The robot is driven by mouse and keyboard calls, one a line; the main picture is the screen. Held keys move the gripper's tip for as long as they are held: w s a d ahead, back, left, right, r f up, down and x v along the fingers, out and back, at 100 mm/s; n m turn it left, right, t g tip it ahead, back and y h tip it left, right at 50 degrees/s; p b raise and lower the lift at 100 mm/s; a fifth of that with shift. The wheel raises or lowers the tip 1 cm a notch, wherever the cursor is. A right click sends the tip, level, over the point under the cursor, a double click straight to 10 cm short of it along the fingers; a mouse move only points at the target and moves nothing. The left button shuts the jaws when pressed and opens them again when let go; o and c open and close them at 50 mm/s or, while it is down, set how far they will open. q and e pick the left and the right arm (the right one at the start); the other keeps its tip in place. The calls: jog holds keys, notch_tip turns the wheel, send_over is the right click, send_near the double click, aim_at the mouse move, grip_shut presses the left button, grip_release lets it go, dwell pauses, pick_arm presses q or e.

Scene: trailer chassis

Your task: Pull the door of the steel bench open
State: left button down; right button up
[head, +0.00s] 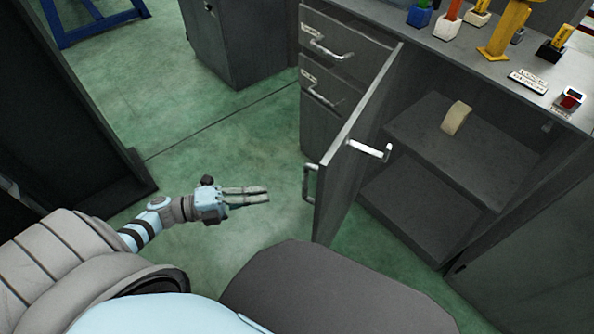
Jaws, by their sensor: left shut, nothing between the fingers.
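The steel bench (455,50) stands at the right in the head view. Its door (350,155) is swung open and sticks out towards me, with the shelves inside showing. A bar handle (310,183) is on the door's outer face near its free edge. A light metal latch piece (370,150) sticks out from the door's inner side. My left gripper (268,194) is shut and empty, to the left of the handle and apart from it, fingers pointing right. My right gripper is not in view.
A beige roll-like object (456,118) lies on the inner shelf (430,140). Two drawers with handles (330,48) are left of the opening. Several small coloured items stand on the bench top. Green floor (215,150) is clear around my left gripper. A dark cabinet (240,40) stands behind.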

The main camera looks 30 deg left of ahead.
pick_arm(q)
jog(key=w+d+m+g+h, duration=0.1)
jog(key=w+d, duration=0.3)
jog(key=d, duration=0.4)
jog(key=shift+w+d+r+m, duration=0.15)
jog(key=shift+d+r+m, duration=0.2)
jog(key=shift+r+m, duration=0.05)
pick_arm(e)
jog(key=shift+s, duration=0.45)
pick_arm(q)
jog(key=shift+b, duration=0.3)
